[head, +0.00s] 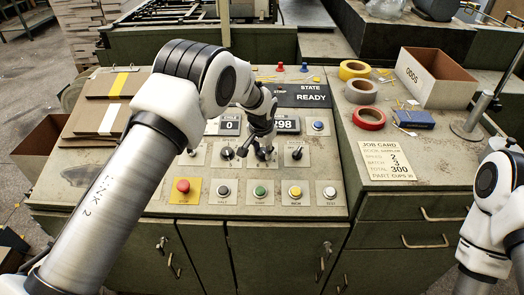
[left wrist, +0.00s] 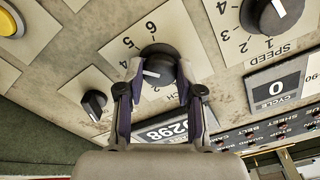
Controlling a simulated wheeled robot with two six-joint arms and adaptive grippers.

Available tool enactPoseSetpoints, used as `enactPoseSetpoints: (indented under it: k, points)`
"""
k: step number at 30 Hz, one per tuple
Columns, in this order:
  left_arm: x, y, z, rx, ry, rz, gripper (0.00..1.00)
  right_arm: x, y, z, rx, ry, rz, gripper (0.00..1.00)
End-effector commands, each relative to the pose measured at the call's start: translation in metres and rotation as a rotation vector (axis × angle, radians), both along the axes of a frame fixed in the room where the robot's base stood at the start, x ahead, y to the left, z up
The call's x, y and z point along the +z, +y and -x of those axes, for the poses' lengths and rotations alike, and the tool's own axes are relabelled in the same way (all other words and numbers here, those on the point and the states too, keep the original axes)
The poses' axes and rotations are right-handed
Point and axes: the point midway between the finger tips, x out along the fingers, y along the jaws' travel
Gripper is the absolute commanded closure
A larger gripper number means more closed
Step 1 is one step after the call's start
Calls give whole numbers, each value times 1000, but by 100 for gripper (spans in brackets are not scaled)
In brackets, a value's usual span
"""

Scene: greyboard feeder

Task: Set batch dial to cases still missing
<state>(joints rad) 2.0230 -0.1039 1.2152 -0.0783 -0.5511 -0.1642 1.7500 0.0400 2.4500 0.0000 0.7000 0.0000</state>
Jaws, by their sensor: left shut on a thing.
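The batch dial (left wrist: 160,62) is a black knob with a white mark, on a cream plate with numbers; 4, 5 and 6 show in the left wrist view. My left gripper (left wrist: 152,88) has its fingers on both sides of this knob and is shut on it. The fingers hide part of the scale, so I cannot tell the setting. In the head view the left gripper (head: 262,152) covers most of the dial. The counter (left wrist: 163,131) reads 0298. The job card (head: 387,161) shows speed 2, what looks like batch 3, and total 300.
The speed dial (head: 227,153) and another black knob (head: 297,154) flank the batch dial. A red button (head: 183,186) and several others sit below. The state display (head: 302,96) reads READY. Tape rolls (head: 368,118) and an ODDS box (head: 437,78) stand right. My right arm's gripper is out of frame.

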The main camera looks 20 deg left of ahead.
Motion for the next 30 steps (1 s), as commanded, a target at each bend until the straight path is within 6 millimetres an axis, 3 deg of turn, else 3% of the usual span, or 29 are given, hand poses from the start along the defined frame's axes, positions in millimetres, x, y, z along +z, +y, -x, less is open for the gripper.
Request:
enactPoseSetpoints:
  k: [1,30]
  points:
    - [-7,0,4,41,9,9,99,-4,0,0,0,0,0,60]
    - [-8,-2,4,934,-54,224,99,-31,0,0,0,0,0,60]
